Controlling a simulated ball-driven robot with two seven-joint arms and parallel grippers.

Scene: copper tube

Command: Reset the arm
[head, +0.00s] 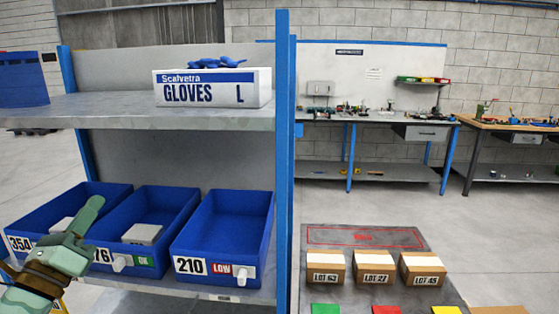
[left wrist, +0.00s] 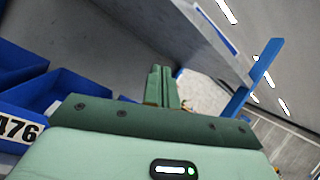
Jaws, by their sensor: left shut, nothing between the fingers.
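My left gripper (head: 95,203) is green and comes in from the lower left in the head view. It is in front of the blue bins and covers part of the left and middle ones. In the left wrist view its two fingers (left wrist: 161,86) are together with nothing between them. My right gripper does not show in either view.
Blue bins 354 (head: 22,222), 476 (head: 178,218) and 210 (head: 225,255) stand on the lower shelf. A glove box (head: 212,92) is on the upper shelf (head: 110,110). A blue post (head: 283,170) stands right of them. Several cartons (head: 373,268) are at lower right.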

